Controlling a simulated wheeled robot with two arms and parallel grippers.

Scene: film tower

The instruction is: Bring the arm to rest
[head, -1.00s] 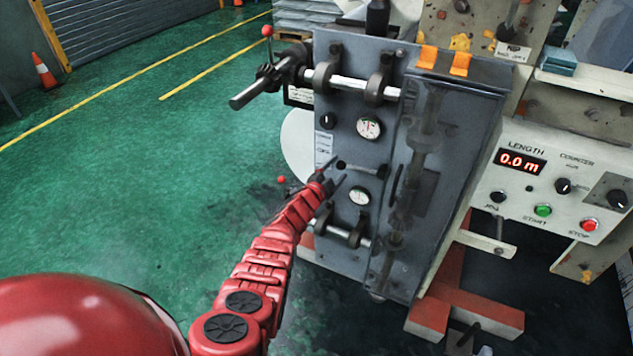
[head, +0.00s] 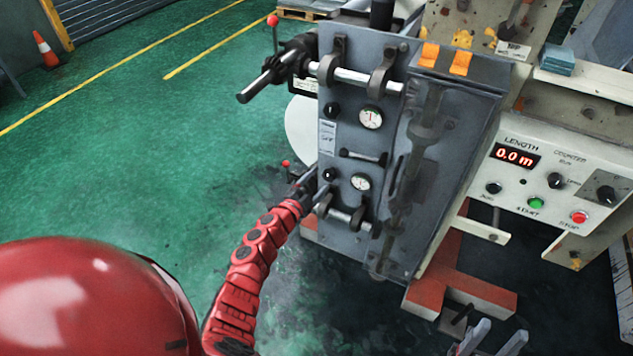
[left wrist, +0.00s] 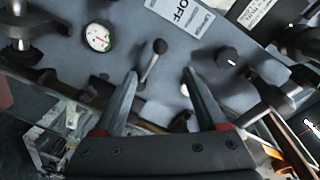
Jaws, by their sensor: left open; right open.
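My left gripper (head: 317,187) is at the lower left edge of the grey machine panel (head: 340,105), below a horizontal handle (head: 362,156) and left of the lower gauge (head: 360,182). In the left wrist view its fingers (left wrist: 160,84) are apart with nothing held between them. A small lever with a dark ball knob (left wrist: 159,46) shows on the panel between and beyond the fingertips. Whether the fingers touch the panel cannot be told. My right gripper (head: 502,330) shows its two grey fingers apart and empty at the bottom edge.
Rollers on brackets (head: 355,77) and a red-knobbed lever (head: 273,35) stick out of the machine. A control box (head: 560,180) reading 0.0 m is at right. Orange feet (head: 465,285) spread below. Green floor (head: 150,150) at left is open, with a cone (head: 46,52) far back.

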